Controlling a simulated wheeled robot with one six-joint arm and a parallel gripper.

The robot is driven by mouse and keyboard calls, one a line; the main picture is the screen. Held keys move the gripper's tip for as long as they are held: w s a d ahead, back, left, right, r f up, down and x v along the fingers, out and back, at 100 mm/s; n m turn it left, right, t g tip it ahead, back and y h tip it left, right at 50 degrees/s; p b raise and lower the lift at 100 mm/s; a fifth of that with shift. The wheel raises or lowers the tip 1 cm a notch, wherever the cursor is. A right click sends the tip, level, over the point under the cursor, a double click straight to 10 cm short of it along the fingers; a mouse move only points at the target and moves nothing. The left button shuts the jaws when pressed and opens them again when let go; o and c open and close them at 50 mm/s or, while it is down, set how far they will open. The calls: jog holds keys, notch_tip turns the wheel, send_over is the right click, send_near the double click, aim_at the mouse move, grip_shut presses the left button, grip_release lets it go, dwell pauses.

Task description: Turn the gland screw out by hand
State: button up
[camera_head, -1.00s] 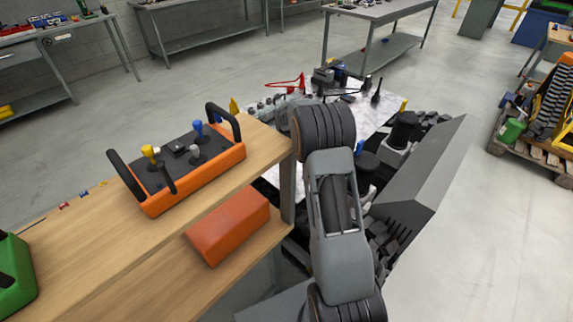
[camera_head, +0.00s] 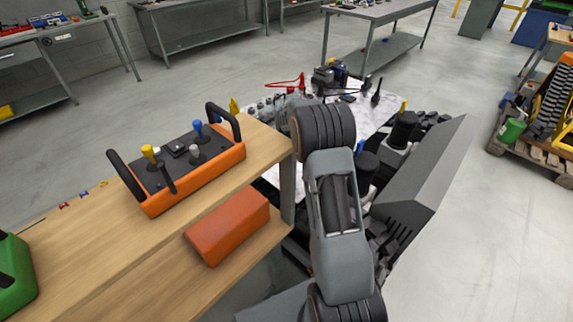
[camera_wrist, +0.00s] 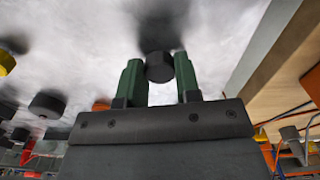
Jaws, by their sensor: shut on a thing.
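In the wrist view, my gripper (camera_wrist: 159,72) has its two green fingers on either side of a dark, round-headed piece (camera_wrist: 158,66), and it is shut on it. This piece looks like the gland screw, but its thread and seat are hidden. A blurred dark shape lies behind it, against a pale, marbled surface (camera_wrist: 85,35). In the head view, my arm hides the gripper and the held piece.
A wooden bench (camera_head: 90,250) with an orange control box (camera_head: 190,165) stands left of my arm. An orange block (camera_head: 228,226) sits on its lower shelf. A large grey sloped panel (camera_head: 425,180) and dark machine parts lie close on the right. Open floor is farther right.

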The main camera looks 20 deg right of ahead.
jog(key=n, duration=0.5)
jog(key=shift+f, duration=0.1)
jog(key=n, duration=0.4)
jog(key=shift+s+n, duration=0.1)
jog(key=shift+n, duration=0.3)
jog(key=o, duration=0.8)
